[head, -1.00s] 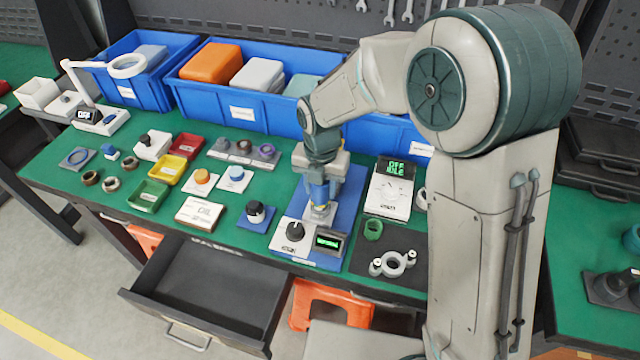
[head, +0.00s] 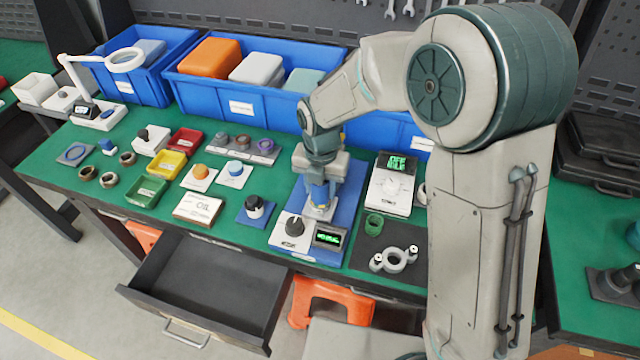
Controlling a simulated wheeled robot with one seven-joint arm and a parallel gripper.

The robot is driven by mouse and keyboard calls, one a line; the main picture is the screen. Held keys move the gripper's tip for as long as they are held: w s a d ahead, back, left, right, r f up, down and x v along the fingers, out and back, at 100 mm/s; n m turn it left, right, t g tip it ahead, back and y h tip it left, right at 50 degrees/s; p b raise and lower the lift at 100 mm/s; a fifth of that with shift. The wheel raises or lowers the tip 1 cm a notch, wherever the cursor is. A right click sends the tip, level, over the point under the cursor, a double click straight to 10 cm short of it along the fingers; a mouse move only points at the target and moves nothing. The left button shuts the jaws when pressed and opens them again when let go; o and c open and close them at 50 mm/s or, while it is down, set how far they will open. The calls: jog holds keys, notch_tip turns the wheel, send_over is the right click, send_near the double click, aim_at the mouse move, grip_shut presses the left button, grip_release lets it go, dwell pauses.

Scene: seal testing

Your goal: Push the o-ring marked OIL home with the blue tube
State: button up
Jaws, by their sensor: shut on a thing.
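My gripper (head: 321,180) points down over the tester with the blue base (head: 348,195) and is shut on the blue tube (head: 319,196). A white card reading OIL (head: 198,208) lies left of the tester. The tester has a black dial (head: 295,226) and a lit green display (head: 328,238).
A black-capped part on a blue pad (head: 254,209) stands left of the tester. A white instrument (head: 392,185) and a dark mat (head: 365,258) with ring parts are right. Blue bins (head: 240,108) line the back. An open drawer (head: 205,290) juts out in front.

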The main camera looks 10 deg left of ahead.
jog(key=shift+r+p, duration=3.5)
jog(key=shift+r, duration=1)
